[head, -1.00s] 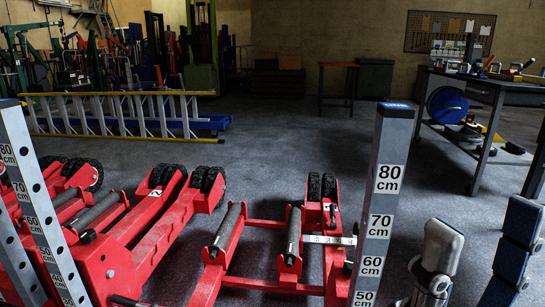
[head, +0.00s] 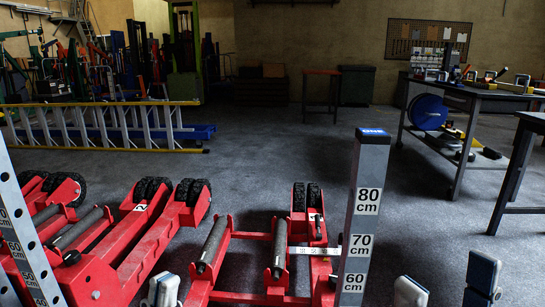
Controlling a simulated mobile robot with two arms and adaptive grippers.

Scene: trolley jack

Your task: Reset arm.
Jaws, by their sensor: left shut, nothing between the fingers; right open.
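The red trolley jack (head: 330,268) stands on the floor in the lower middle, with black rollers (head: 213,243) and small black wheels. A grey upright post (head: 362,215) with a blue top and cm labels rises at its right. A second red unit (head: 128,250), labelled 2, stands to the left. Which part is the arm to reset, I cannot tell. My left gripper (head: 163,290) shows at the bottom edge, shut and empty, in front of the red frames. My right gripper (head: 446,285) is open and empty at the bottom right, its fingers apart, right of the post. Both grippers are cut off below.
Another perforated post (head: 22,240) stands at the left edge. A yellow ladder (head: 105,125) lies on its side behind the jacks. A dark workbench (head: 470,95) with tools stands at right, and another table edge (head: 525,165) juts in. The floor in the middle is clear.

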